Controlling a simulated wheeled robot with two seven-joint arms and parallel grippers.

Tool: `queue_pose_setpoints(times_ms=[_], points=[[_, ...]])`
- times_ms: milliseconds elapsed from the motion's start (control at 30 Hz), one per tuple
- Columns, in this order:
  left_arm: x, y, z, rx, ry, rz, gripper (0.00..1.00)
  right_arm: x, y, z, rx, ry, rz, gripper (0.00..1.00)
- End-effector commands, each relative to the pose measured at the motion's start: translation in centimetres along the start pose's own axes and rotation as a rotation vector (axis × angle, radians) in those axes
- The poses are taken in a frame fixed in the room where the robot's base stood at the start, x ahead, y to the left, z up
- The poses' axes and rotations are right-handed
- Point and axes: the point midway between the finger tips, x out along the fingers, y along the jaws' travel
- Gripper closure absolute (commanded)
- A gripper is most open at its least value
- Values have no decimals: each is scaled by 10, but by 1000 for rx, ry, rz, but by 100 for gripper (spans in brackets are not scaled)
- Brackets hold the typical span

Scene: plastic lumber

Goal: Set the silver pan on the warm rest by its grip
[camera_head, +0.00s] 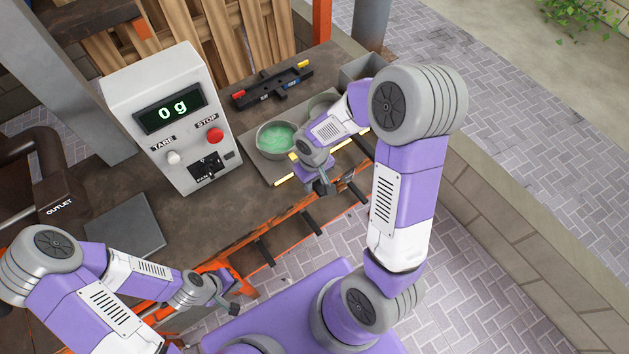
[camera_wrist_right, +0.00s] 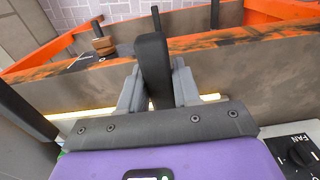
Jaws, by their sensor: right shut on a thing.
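The silver pan (camera_head: 277,139) holds green granules and stands over the grey board with yellow strips, right of the scale. Whether it touches the board is unclear. My right gripper (camera_head: 321,187) is at the near side of the pan. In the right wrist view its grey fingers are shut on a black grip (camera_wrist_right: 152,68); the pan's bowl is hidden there. A black rack (camera_head: 272,86) with red, yellow and blue marks lies behind the pan; I cannot tell which part is the warm rest. My left gripper (camera_head: 229,306) is low at the left, apart from the pan; its jaws are too small to judge.
A white scale (camera_head: 170,118) reading 0 g stands left of the pan. A grey plate (camera_head: 125,228) lies at the left. A second bowl (camera_head: 322,104) and a grey bin (camera_head: 362,70) are behind my right forearm. An orange rail (camera_head: 264,222) with black pegs edges the bench.

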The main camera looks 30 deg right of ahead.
Motion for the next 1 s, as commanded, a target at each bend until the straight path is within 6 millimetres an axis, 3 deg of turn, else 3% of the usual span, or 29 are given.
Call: queue_pose_setpoints(times_ms=[267,300,467,767,1000], points=[[0,0,0,0,1,0,100,2,0,3,0,-10,1,100],[0,0,0,0,0,0,100,2,0,3,0,-10,1,63],[0,0,0,0,1,0,100,2,0,3,0,-9,1,39],[0,0,0,0,1,0,100,0,0,3,0,-9,1,38],[-9,3,0,0,0,0,100,-34,0,1,1,-3,1,38]])
